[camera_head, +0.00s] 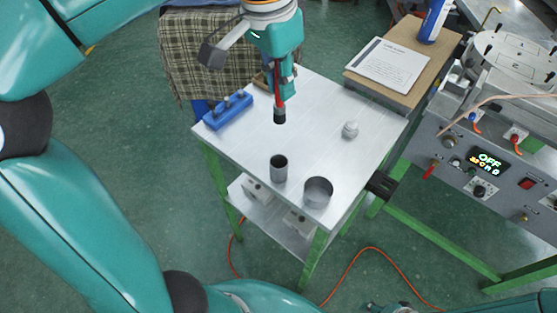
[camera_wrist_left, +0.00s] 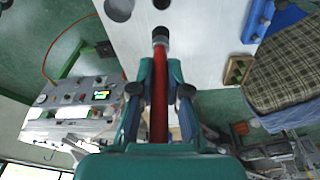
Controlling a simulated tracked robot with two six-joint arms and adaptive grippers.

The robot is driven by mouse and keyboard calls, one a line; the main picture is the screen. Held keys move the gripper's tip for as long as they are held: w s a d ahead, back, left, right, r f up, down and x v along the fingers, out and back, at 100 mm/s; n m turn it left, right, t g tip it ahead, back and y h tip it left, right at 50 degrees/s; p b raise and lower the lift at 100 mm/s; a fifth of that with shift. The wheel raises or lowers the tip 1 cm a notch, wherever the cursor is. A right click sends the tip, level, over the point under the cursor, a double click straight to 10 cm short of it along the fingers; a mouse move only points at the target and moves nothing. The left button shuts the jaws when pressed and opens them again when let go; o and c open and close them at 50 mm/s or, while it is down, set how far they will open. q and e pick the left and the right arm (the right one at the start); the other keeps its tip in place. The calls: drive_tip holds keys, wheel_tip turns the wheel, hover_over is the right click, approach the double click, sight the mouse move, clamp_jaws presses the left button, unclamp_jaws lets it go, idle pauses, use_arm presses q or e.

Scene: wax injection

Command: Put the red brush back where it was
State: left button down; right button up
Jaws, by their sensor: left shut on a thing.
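My left gripper (camera_head: 281,86) is shut on the red brush (camera_head: 279,101). The brush hangs upright with its dark bristle end down, over the back part of the metal table (camera_head: 325,98). Whether the bristles touch the tabletop I cannot tell. In the left wrist view the red handle (camera_wrist_left: 159,100) runs between the fingers (camera_wrist_left: 160,72), with the dark tip beyond. A dark cup (camera_head: 279,170) stands in front of the brush.
A wide grey dish (camera_head: 318,193) stands at the table's front, and a small pale lump (camera_head: 350,129) lies to the right. Right of the table are a board with a paper (camera_head: 388,64) and a control machine (camera_head: 465,165). A checked cloth (camera_head: 200,55) hangs behind.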

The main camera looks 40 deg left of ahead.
use_arm(q)
drive_tip(key=shift+f+b, duration=0.95)
drive_tip(key=shift+f, duration=8.25)
drive_tip(key=shift+s+f, duration=0.1)
drive_tip(key=c, duration=1.2)
unclamp_jaws()
drive_tip(key=shift+o, duration=0.2)
